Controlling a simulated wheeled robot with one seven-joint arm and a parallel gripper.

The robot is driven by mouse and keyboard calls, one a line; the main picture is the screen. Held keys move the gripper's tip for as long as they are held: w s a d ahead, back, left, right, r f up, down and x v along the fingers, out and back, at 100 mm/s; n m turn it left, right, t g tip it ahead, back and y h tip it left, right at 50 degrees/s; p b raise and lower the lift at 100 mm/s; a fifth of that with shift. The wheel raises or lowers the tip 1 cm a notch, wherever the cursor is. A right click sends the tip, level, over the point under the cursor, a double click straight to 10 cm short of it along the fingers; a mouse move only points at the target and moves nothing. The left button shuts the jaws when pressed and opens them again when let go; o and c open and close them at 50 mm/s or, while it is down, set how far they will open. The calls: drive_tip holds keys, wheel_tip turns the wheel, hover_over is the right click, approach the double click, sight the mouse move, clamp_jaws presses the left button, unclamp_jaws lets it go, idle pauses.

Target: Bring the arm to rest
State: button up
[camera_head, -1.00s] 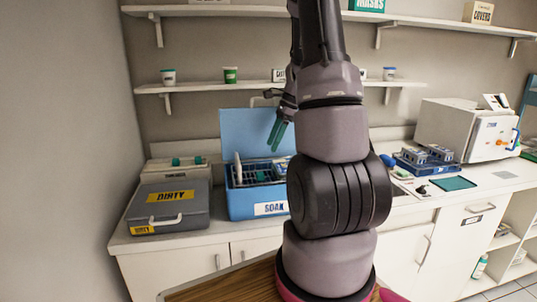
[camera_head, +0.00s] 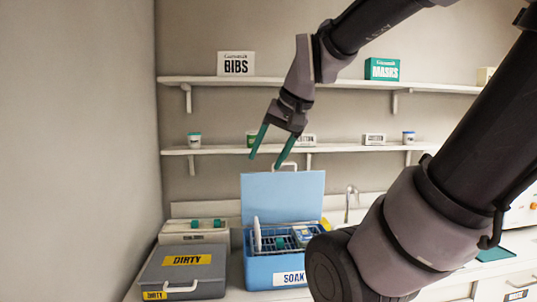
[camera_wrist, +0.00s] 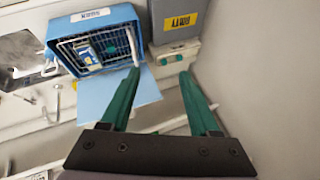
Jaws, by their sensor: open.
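My gripper (camera_head: 266,154) has two green fingers, spread apart with nothing between them. In the head view it hangs in the air above the blue SOAK box (camera_head: 262,272), in front of the lower shelf. My arm comes in from the right and bends down to the gripper. The gripper also shows in the wrist view (camera_wrist: 160,85), its fingers apart. The SOAK box shows there beyond the left finger (camera_wrist: 140,22). Its lid stands open, and a wire rack with a few items sits inside.
A grey DIRTY case (camera_head: 186,272) stands left of the SOAK box on the counter. The upper shelf (camera_head: 345,83) holds BIBS (camera_head: 236,64) and MASKS (camera_head: 382,69) boxes; the lower shelf (camera_head: 350,148) holds cups and small boxes. A tap (camera_head: 351,200) stands behind the counter. A wall closes the left side.

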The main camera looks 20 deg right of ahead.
drive_tip(key=shift+s+a+r+n+t, duration=0.1)
drive_tip(key=shift+s+a+n+t, duration=0.1)
drive_tip(key=shift+s+n, duration=0.15)
drive_tip(key=shift+s+a+r+n+t, duration=0.1)
drive_tip(key=shift+s+n+t, duration=0.15)
drive_tip(key=shift+s, duration=0.15)
